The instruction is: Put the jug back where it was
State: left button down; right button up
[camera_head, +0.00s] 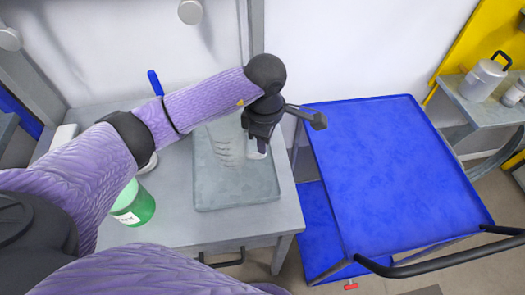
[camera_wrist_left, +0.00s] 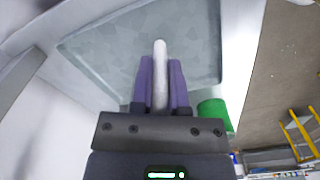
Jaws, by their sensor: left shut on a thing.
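My left gripper (camera_head: 258,140) reaches down over a grey tray (camera_head: 240,193) on the left bench. In the left wrist view its two purple fingers (camera_wrist_left: 160,75) are shut on a slim white piece with a rounded end (camera_wrist_left: 160,48). A pale part of the held thing (camera_head: 257,150) shows just below the gripper in the head view. Its full shape is hidden, so I cannot tell whether it is the jug. A pale jug-like container with a black handle (camera_head: 482,80) stands on the right shelf. My right gripper is not in view.
A green container (camera_head: 133,204) with a white label stands left of the tray; it also shows in the wrist view (camera_wrist_left: 214,114). A blue-handled tool (camera_head: 155,83) is behind my arm. A blue cart (camera_head: 390,170) with an empty top and black handle (camera_head: 440,262) stands right of the bench.

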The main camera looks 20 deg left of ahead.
pick_arm(q)
notch_tip(320, 180, down, 4)
jog(key=shift+r, duration=0.25)
jog(key=shift+f+b, duration=0.2)
jog(key=shift+b, duration=0.2)
jog(key=c, duration=0.6)
grip_release()
jog(key=shift+r, duration=0.1)
jog(key=shift+r+p, duration=0.3)
jog(key=shift+r, duration=0.05)
notch_tip(320, 180, up, 12)
jog(key=shift+f+p, duration=0.2)
jog(key=shift+p, duration=0.3)
